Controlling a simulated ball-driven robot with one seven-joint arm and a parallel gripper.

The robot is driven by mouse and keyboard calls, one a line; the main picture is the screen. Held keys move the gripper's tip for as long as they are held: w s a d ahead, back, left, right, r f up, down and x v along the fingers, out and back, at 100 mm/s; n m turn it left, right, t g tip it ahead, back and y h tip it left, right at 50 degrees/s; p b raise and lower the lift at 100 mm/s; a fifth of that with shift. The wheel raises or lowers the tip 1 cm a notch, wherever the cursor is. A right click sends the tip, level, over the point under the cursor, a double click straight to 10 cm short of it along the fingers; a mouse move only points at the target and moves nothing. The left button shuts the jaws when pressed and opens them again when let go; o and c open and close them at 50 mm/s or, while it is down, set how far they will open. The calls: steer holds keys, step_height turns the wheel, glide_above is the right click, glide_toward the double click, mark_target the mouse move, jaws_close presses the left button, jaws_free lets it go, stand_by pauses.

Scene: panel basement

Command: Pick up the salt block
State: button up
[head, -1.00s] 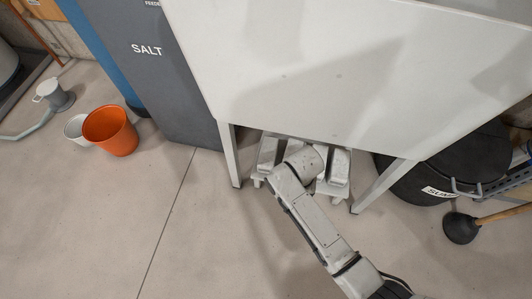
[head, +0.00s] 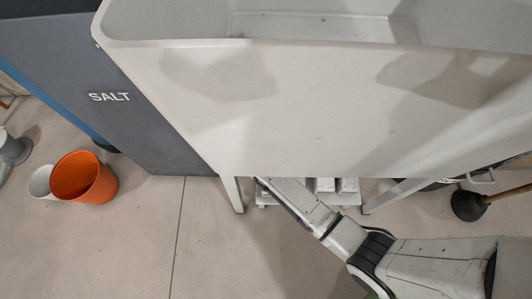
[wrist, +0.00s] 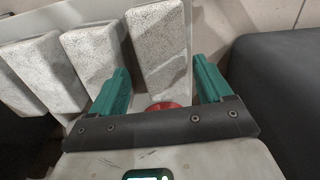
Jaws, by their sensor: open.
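Several pale, speckled salt blocks lie side by side in a row in the wrist view. The rightmost salt block (wrist: 158,45) lies in line with the gap between the teal fingers of my gripper (wrist: 162,72). My gripper is open and holds nothing; one finger shows to each side of that block, and I cannot tell how far down they reach. Another salt block (wrist: 93,55) lies just left of the left finger. In the head view the ends of some blocks (head: 324,185) show under the white tub, and my gripper is hidden beneath it.
The white tub (head: 300,110) on legs overhangs the blocks closely. A grey SALT bin (head: 150,125) stands left, with an orange bucket (head: 84,178) beyond. A dark box-like side (wrist: 285,85) is close right of my gripper. The front floor is clear.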

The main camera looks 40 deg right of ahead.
steer(key=shift+w+a+f+b, duration=0.1)
steer(key=shift+f+b, duration=1.25)
steer(key=shift+f, duration=0.45)
steer(key=shift+w+a+f+b, duration=0.1)
steer(key=shift+f+b, duration=1.2)
steer(key=shift+f, duration=0.45)
steer(key=shift+d, duration=0.1)
steer(key=shift+r, duration=0.15)
jaws_close()
